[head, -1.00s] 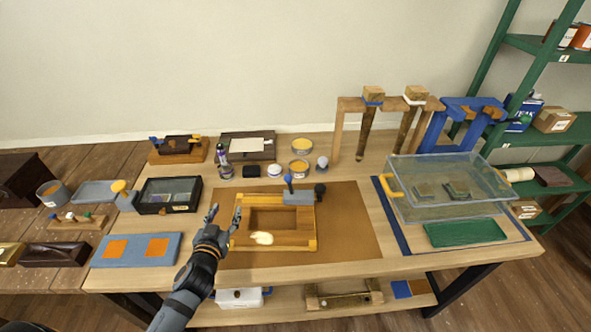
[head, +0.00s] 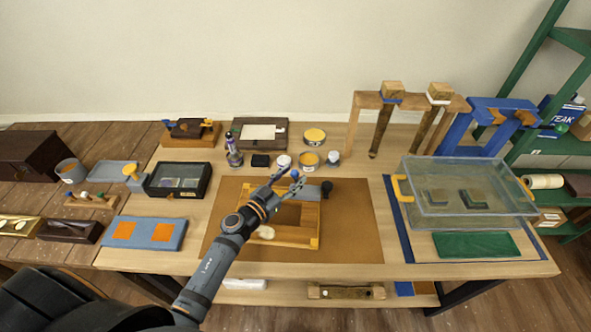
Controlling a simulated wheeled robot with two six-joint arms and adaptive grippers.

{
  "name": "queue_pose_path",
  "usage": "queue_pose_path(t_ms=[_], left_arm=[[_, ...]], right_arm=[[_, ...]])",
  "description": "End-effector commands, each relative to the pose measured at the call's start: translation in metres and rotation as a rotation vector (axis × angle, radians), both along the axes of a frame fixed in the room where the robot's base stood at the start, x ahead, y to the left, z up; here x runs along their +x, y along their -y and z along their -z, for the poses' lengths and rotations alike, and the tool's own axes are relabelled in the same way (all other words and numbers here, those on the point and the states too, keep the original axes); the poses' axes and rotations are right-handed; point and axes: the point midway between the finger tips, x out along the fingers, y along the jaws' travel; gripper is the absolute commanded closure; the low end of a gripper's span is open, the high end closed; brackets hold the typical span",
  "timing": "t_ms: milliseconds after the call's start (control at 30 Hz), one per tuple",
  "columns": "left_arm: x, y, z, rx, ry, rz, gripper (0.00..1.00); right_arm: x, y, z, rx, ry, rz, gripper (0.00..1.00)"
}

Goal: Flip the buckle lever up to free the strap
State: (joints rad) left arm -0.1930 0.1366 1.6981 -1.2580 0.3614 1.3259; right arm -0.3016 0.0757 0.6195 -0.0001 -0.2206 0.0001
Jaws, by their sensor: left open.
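The wooden frame (head: 291,243), with a yellow-orange band along its edges, lies flat on the brown mat (head: 352,222). A grey buckle (head: 311,191) sits at its far right corner. The buckle's lever has a blue tip (head: 294,175), and a dark round knob (head: 326,187) is beside it. My left gripper (head: 287,179) is open, with its fingertips close to the blue tip; I cannot tell whether they touch. The gripper and forearm hide the frame's left side and part of the buckle. My right gripper is out of view.
A cream pad (head: 265,232) is at the frame's near left. Cans and jars (head: 308,160) stand just behind the frame. A clear bin (head: 465,190) is to the right, and a glass-topped box (head: 178,181) to the left. The mat's right part is clear.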

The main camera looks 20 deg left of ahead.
Motion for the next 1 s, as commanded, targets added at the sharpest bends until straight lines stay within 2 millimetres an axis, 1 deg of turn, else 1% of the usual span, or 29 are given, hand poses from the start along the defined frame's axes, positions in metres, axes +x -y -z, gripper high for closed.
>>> queue_pose_path(t_ms=[33, 100, 200, 467, 800, 833, 1000], left_arm=[[0.008, 0.002, -0.001, -0.002, 0.002, -0.002, 0.51], [0.015, 0.005, 0.000, 0.000, 0.001, -0.002, 0.51], [0.020, 0.007, 0.001, 0.000, 0.000, -0.001, 0.51], [0.021, 0.008, 0.001, 0.001, 0.000, -0.001, 0.51], [0.021, 0.007, 0.001, 0.001, 0.000, -0.002, 0.97], [0.021, 0.007, 0.001, 0.001, 0.000, -0.002, 1.00], [0.021, 0.007, 0.001, 0.001, 0.000, -0.002, 1.00]], right_arm=[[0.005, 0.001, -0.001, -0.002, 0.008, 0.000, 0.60], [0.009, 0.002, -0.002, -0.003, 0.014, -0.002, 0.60], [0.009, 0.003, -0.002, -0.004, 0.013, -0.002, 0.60], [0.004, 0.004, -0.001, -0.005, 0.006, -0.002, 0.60], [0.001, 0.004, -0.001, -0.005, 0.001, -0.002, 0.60], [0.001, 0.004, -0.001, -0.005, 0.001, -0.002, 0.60], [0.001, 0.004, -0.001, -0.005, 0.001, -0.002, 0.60]])
